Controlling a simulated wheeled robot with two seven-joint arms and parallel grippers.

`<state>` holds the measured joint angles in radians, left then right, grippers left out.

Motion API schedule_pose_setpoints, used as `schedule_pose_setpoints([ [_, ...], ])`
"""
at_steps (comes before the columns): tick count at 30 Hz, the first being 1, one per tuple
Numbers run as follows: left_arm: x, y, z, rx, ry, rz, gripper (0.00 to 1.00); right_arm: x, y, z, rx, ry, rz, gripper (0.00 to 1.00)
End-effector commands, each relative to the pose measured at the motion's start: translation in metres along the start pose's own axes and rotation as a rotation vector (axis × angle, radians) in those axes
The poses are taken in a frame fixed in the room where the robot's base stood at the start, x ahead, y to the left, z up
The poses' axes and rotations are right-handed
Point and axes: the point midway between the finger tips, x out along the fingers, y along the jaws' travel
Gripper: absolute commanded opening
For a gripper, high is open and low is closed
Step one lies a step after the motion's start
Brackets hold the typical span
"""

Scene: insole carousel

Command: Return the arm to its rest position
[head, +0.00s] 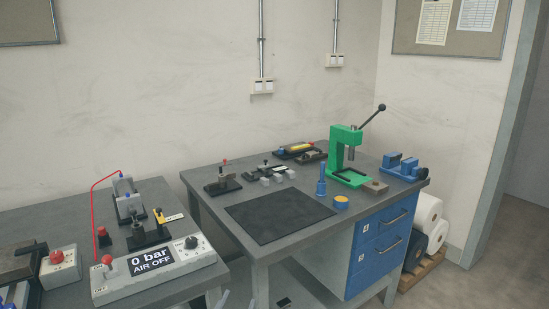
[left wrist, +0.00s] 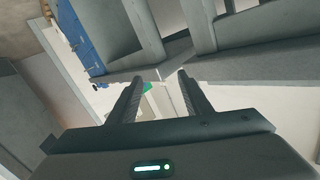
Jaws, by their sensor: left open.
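My left gripper (head: 237,301) barely shows at the bottom edge of the head view, in front of the gap between the two benches. In the left wrist view its two fingers (left wrist: 160,76) stand apart with nothing between them. The blurred, tilted background there shows grey bench frames and the blue drawers (left wrist: 82,38) beyond the fingers. The gripper touches nothing that I can see. Most of the left arm is out of the head view. My right gripper is in neither view.
The left bench (head: 60,225) carries a grey control box (head: 112,288) reading "0 bar AIR OFF". The right bench (head: 215,212) holds a black mat (head: 280,215), small fixtures, a green press (head: 338,150) and blue drawers (head: 380,248).

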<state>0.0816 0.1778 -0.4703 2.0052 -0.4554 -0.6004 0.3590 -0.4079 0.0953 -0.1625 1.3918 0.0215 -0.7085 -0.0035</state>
Motion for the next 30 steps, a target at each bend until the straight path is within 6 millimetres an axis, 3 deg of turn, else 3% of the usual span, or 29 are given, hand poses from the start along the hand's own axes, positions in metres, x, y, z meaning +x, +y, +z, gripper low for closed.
schedule_pose_setpoints([
  [1, -0.02, -0.005, 0.027, -0.029, -0.088, -0.018, 0.45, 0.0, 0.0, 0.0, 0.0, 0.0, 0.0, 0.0],
  [6, -0.092, -0.018, 0.107, -0.099, -0.381, -0.051, 0.45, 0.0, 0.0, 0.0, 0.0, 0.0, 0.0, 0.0],
  [12, -0.194, -0.018, 0.177, -0.155, -0.705, -0.033, 0.45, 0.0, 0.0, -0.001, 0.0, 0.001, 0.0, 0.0],
  [18, -0.271, -0.012, 0.209, -0.18, -0.915, 0.009, 0.45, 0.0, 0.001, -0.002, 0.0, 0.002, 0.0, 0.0],
  [30, -0.368, -0.003, 0.228, -0.203, -1.152, 0.086, 0.45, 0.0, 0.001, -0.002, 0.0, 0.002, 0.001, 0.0],
])
